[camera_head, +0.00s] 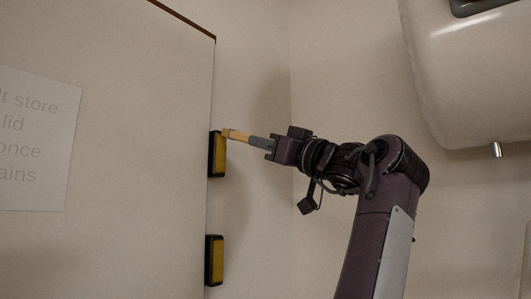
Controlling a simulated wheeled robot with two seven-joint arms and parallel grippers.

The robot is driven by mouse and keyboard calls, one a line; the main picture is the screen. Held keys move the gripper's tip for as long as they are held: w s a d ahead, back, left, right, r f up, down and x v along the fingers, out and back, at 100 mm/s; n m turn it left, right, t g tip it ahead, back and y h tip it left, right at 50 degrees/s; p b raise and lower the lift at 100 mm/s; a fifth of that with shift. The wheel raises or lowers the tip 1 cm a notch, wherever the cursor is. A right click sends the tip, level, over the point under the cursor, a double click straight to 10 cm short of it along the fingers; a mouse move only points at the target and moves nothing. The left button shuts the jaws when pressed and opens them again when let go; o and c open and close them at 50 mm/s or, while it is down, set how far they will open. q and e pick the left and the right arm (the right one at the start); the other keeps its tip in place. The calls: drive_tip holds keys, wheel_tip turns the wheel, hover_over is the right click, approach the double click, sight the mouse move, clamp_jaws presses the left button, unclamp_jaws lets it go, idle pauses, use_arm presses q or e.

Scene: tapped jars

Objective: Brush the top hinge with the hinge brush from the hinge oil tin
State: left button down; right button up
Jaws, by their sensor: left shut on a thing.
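The upper hinge (219,158), the top one in view, is black with a yellow face and sits at the right edge of a pale panel. A second, similar hinge (215,261) is below it. My left gripper (259,142) is shut on the hinge brush (239,136), a short tan stick pointing left. The brush's tip overlaps the upper end of the upper hinge in the picture. I cannot tell whether it touches. The hinge oil tin and my right gripper are not in view.
The pale panel (140,130) fills the left side, with a printed paper sheet (35,140) on it. A large pale rounded body (475,85) with a short metal spout (496,150) hangs at upper right. The wall between is bare.

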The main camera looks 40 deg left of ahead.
use_arm(q)
wheel_tip(320, 180, down, 7)
drive_tip(key=b, duration=0.5)
drive_tip(key=shift+w, duration=0.15)
wheel_tip(320, 180, down, 3)
drive_tip(key=b, duration=0.2)
drive_tip(key=shift+a+b, duration=0.1)
drive_tip(key=shift+b, duration=0.2)
idle(0.3)
